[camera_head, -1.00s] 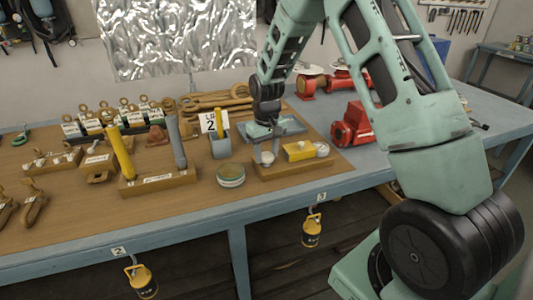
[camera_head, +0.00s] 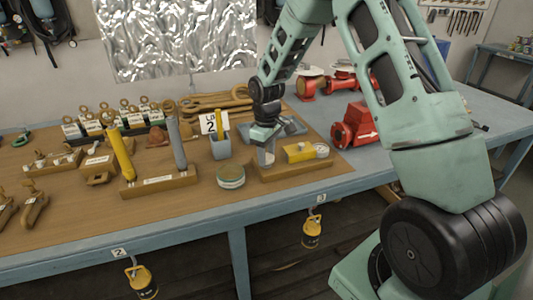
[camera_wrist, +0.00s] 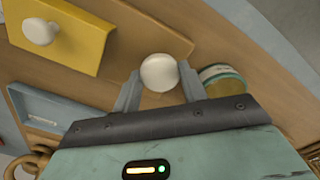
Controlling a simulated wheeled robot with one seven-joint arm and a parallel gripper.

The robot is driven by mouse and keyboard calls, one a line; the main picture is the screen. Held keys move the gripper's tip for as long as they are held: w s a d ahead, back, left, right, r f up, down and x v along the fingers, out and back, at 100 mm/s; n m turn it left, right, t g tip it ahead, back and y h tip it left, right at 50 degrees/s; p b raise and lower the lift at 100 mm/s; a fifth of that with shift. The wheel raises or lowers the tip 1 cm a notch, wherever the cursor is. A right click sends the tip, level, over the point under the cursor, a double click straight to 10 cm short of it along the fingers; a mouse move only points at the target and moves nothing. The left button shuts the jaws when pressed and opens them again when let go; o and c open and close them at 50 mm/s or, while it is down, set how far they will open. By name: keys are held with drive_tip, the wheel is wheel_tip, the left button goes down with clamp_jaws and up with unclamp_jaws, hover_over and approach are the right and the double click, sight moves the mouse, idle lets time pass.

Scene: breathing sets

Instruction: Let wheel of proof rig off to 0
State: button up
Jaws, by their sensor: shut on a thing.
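The proof rig is a wooden base (camera_head: 292,172) near the table's front edge. It carries a yellow block (camera_head: 299,152) with a pale round part (camera_head: 322,150) at its right. A small white round wheel (camera_wrist: 159,72) sits at the rig's left end. My gripper (camera_head: 265,158) reaches down over that end. In the wrist view, the two grey fingers of my gripper (camera_wrist: 158,88) stand on either side of the white wheel, shut on it. The yellow block (camera_wrist: 75,35) shows at upper left there. I cannot read any setting on the rig.
A round tin (camera_head: 231,177) stands close left of the rig; it is near one finger in the wrist view (camera_wrist: 222,80). A grey cup (camera_head: 220,147) with a "2" label stands behind. Red valves (camera_head: 352,127) stand at right.

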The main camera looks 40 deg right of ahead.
sight(267, 156)
drive_tip(key=o, duration=1)
wheel_tip(267, 156, up, 18)
drive_tip(key=b, duration=0.3)
drive_tip(key=shift+f, duration=0.25)
drive_tip(key=s+a+f+n, duration=0.1)
drive_tip(key=s+a, duration=0.4)
drive_tip(key=a, duration=0.4)
drive_tip(key=s+a+f+n, duration=0.1)
drive_tip(key=s+a, duration=0.5)
drive_tip(key=a, duration=0.4)
drive_tip(key=shift+n+y, duration=0.3)
drive_tip(key=shift+n, duration=0.1)
drive_tip(key=s+a+f, duration=0.2)
drive_tip(key=s, duration=0.4)
drive_tip(key=s+a+f, duration=0.1)
drive_tip(key=s+a, duration=0.2)
drive_tip(key=s, duration=0.4)
drive_tip(key=s+a+f, duration=0.2)
drive_tip(key=s, duration=0.5)
drive_tip(key=shift+s+a+f, duration=0.2)
drive_tip(key=shift+a+f, duration=0.05)
drive_tip(key=shift+f, duration=0.05)
